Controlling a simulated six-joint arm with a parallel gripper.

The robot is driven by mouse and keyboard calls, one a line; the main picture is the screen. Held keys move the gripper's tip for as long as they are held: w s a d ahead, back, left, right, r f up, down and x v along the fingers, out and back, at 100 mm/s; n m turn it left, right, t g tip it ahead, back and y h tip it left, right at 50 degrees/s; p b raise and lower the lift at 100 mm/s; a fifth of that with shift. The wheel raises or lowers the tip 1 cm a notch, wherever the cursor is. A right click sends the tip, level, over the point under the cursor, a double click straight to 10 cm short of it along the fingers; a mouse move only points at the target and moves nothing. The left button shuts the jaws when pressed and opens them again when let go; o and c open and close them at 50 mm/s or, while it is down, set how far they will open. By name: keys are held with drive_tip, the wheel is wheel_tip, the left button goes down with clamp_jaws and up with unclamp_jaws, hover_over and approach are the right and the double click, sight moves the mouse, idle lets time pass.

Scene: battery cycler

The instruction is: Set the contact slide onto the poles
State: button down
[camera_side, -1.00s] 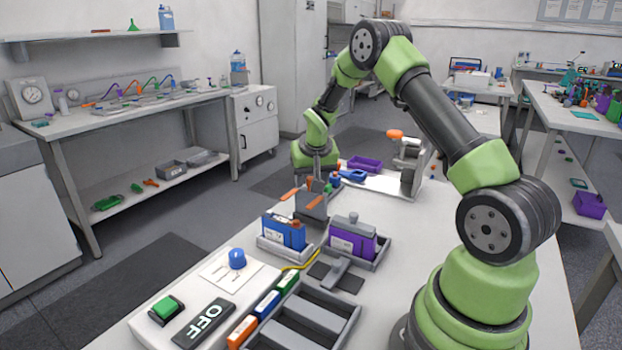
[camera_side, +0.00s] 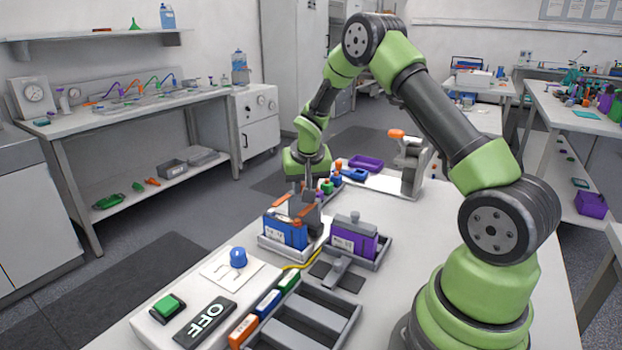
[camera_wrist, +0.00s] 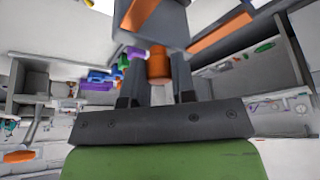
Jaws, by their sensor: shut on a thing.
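The contact slide (camera_side: 303,211), a grey block with orange strips, hangs from my gripper (camera_side: 308,192). In the wrist view the slide's block (camera_wrist: 165,25) is at the top, with its orange knob (camera_wrist: 158,66) between the fingers of my gripper (camera_wrist: 157,84), which is shut on it. In the side view the strips reach over the back of the blue cell (camera_side: 285,233), which stands in a grey holder. The poles on that cell are hidden behind the strips; whether they touch cannot be told.
A purple cell (camera_side: 354,238) with a grey top stands in a holder just to the right. The table at right is clear.

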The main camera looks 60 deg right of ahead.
drive_tip(key=shift+a, duration=1.05)
drive_tip(key=c, duration=0.9)
unclamp_jaws()
drive_tip(key=shift+c, duration=0.2)
drive_tip(key=shift+r, duration=0.15)
drive_tip(key=v, duration=0.9)
drive_tip(key=shift+r, duration=0.3)
drive_tip(key=shift+s+a+r, duration=0.1)
drive_tip(key=shift+s+a, duration=0.05)
